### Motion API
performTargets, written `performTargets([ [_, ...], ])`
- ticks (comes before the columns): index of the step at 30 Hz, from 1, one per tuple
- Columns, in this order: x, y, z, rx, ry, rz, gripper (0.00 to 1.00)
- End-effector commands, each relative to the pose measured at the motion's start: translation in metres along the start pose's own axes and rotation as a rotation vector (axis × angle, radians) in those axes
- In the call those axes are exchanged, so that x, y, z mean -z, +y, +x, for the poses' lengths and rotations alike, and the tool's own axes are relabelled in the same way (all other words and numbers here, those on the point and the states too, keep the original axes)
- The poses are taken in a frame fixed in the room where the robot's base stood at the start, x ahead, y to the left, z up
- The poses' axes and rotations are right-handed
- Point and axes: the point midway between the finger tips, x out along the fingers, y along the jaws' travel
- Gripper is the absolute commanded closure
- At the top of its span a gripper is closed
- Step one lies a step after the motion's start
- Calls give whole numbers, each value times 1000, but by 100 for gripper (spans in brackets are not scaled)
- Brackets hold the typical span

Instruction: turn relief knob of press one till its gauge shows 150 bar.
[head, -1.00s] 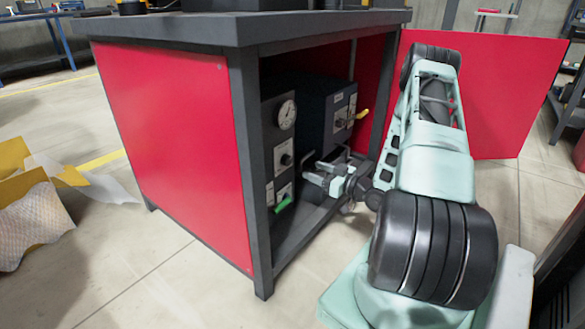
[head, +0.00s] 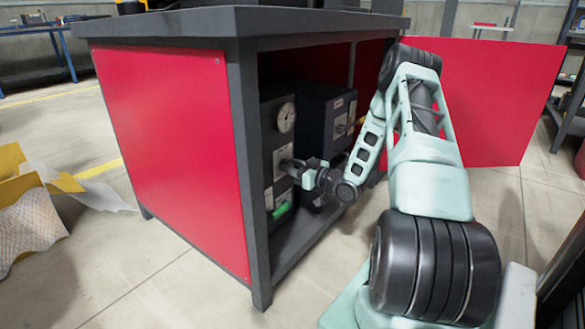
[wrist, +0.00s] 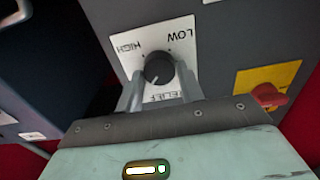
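The relief knob (wrist: 158,69) is a round black knob on a white plate marked HIGH, LOW and RELIEF, seen upside down in the wrist view. My gripper (wrist: 160,72) has one finger on each side of it, with narrow gaps that look clear of the knob. In the head view my gripper (head: 296,168) is at the front of the nearer dark unit (head: 271,108) and partly covers the knob plate. The round white gauge (head: 286,118) is above it; its reading is too small to tell. No press number is legible.
A bench frame with a red side panel (head: 170,150) and grey post (head: 249,180) encloses the units. A green handle (head: 281,210) is below my gripper. A second dark unit (head: 318,112) stands to the right. The wrist view shows a red knob (wrist: 268,95) on a yellow plate.

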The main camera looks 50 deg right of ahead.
Motion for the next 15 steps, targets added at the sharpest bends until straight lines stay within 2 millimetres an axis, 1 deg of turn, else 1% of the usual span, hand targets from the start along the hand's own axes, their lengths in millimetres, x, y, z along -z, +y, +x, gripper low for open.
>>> performTargets([
  [1, 0, 0, 0, 0, 0, 0, 77],
  [2, 0, 0, 0, 0, 0, 0, 86],
  [3, 0, 0, 0, 0, 0, 0, 88],
  [8, 1, -1, 0, 1, -2, -23, 88],
  [15, 1, -2, 0, 3, -4, -223, 88],
])
